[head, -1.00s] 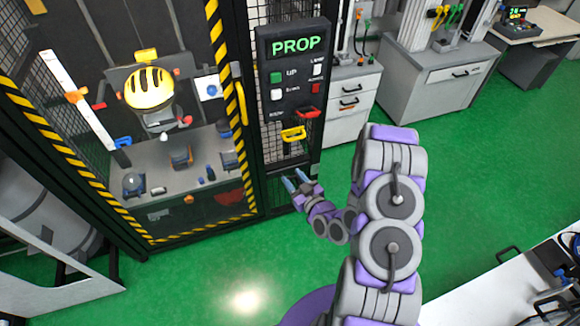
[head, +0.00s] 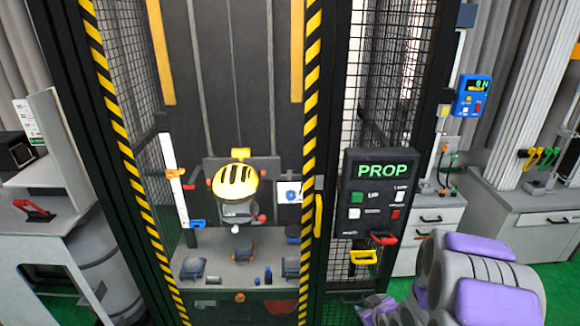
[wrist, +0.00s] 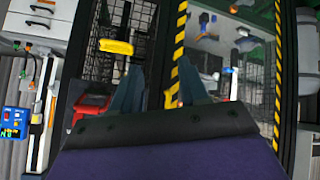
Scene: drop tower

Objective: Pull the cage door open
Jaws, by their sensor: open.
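The cage door (head: 311,100), edged in yellow and black stripes, stands at the centre of the head view and looks shut. A vertical yellow handle (head: 318,215) is on its right edge. The door's striped edge also shows in the wrist view (wrist: 179,50), which looks roughly upside down. My gripper (wrist: 160,80) is open, with its two blue fingers apart and nothing seen between them. It points at the cage front near the door edge; whether it touches anything cannot be told. In the head view my arm is at the lower right and the fingertips are not visible.
A black PROP panel (head: 372,190) is right of the door, with a yellow pull (head: 363,257) and a red pull (head: 384,238) below. A yellow helmet (head: 235,182) is inside the cage. Cabinets (head: 435,222) stand right; a white bench (head: 40,240) stands left.

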